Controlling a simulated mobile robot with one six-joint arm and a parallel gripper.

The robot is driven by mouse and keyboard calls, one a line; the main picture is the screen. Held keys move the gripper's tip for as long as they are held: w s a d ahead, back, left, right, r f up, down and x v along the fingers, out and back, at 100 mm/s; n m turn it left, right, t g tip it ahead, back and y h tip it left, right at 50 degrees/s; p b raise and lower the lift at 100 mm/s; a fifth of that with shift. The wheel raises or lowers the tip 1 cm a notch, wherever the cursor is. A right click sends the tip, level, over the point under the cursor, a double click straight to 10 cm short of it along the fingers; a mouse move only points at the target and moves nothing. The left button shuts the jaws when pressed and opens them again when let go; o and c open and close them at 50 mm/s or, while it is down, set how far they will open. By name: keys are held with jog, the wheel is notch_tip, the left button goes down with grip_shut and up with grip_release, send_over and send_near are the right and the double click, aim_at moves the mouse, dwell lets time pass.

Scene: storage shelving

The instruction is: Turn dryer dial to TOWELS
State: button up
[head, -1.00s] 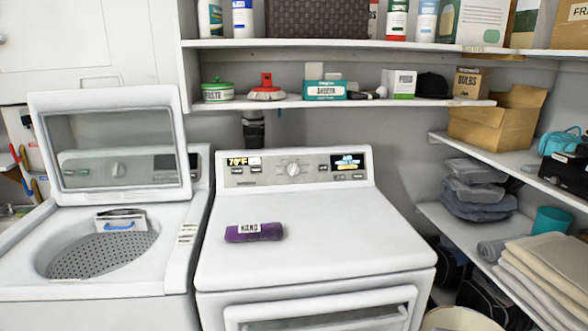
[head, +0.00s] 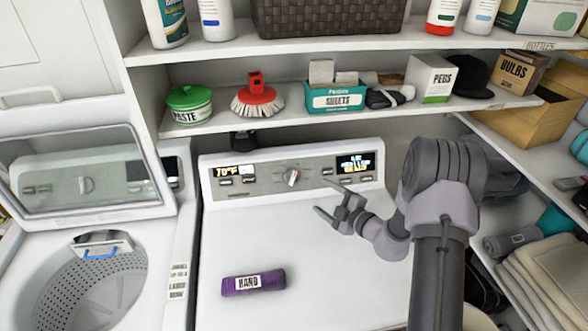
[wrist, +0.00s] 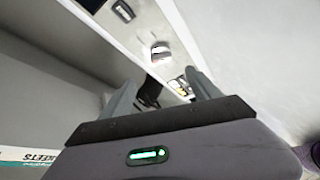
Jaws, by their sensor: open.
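The dryer dial (head: 291,177) is a round silver knob in the middle of the control panel (head: 240,187) at the back of the white dryer (head: 300,235). Its setting labels are too small to read. In the wrist view the dial (wrist: 160,53) shows just beyond the fingertips. My gripper (head: 326,199) is open and empty, to the right of the dial and slightly lower in the picture, in front of the panel. The fingers (wrist: 161,77) stand apart in the wrist view, and neither touches the dial.
Panel buttons and a right display (head: 355,163) flank the dial. A shelf (head: 225,122) with a brush (head: 257,98) and boxes runs above the panel. The open washer (head: 90,240) stands at left.

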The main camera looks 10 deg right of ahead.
aim_at(295, 178)
jog(key=b+x, duration=0.1)
jog(key=x, duration=1.4)
jog(key=shift+s+a+b, duration=0.15)
jog(key=shift+b, duration=0.25)
jog(key=shift+c, duration=0.2)
jog(key=c, duration=1.3)
jog(key=shift+n, duration=0.3)
